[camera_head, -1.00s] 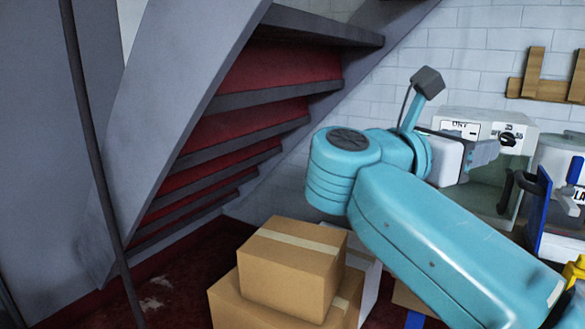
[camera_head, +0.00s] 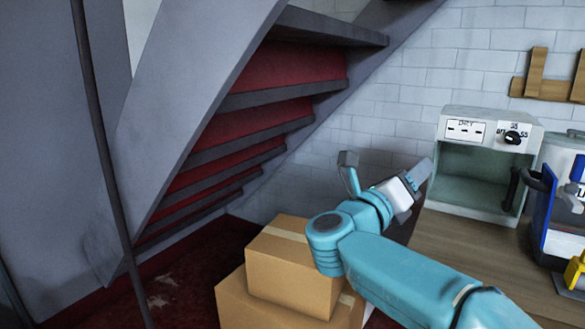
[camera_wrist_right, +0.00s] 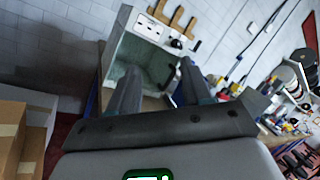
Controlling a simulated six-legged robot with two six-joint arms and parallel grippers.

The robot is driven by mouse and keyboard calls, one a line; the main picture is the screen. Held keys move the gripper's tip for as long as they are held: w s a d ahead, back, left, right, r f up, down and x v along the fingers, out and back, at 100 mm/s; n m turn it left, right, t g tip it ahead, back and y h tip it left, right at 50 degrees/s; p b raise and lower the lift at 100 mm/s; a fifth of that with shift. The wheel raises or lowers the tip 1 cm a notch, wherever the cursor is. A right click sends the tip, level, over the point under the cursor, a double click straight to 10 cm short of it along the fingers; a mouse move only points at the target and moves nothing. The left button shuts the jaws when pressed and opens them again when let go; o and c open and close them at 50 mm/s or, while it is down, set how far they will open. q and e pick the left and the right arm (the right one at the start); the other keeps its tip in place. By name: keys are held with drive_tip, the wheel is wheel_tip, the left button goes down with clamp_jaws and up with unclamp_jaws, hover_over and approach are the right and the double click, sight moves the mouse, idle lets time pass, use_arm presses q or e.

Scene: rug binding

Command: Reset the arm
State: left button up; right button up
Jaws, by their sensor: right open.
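My right arm comes in from the lower right in the head view, blue and bent at a round joint. Its gripper (camera_head: 417,178) is at the arm's far end, left of the open white oven-like box and over the left end of the bench. In the right wrist view the two grey fingers of this gripper (camera_wrist_right: 155,90) stand apart with nothing between them, and the box's opening lies beyond them. My left gripper is not in view.
The white box (camera_head: 447,130) stands on the wooden bench (camera_head: 460,238) against a brick wall. Stacked cardboard boxes (camera_head: 290,272) stand on the dark red floor, left of my arm. A staircase (camera_head: 230,120) and thin pole (camera_head: 98,150) are at left. Blue-and-white equipment (camera_head: 560,205) is at right.

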drive_tip(key=w+a+f+n+t+y, duration=0.1)
drive_tip(key=w+a+f+n+y, duration=0.3)
drive_tip(key=f+n, duration=0.75)
drive_tip(key=w+f+n+t+y, duration=0.2)
drive_tip(key=f+n+y, duration=0.5)
drive_tip(key=f, duration=0.9)
drive_tip(key=s+a+f+n+g+y, duration=0.1)
drive_tip(key=s+f+n+g+y, duration=0.15)
drive_tip(key=f, duration=0.45)
drive_tip(key=s+f+n+g+y, duration=0.1)
drive_tip(key=s+f+n, duration=0.1)
drive_tip(key=f+n, duration=0.35)
drive_tip(key=s+a+f+n+g+y, duration=0.1)
drive_tip(key=s+f+n+g+y, duration=0.3)
drive_tip(key=s+f, duration=0.8)
drive_tip(key=s+a+f+n+g+y, duration=0.1)
drive_tip(key=s+f+n+g, duration=0.3)
drive_tip(key=s, duration=0.7)
drive_tip(key=s+a+f+n+g, duration=0.1)
drive_tip(key=s+f+g, duration=0.3)
drive_tip(key=s+f, duration=0.45)
wheel_tip(320, 180, up, 21)
drive_tip(key=s+p, duration=0.2)
drive_tip(key=p, duration=1.7)
drive_tip(key=shift+s+a+r+g+p, duration=0.2)
drive_tip(key=shift+a+g+p, duration=0.1)
drive_tip(key=shift+g+p, duration=0.1)
drive_tip(key=shift+f, duration=0.1)
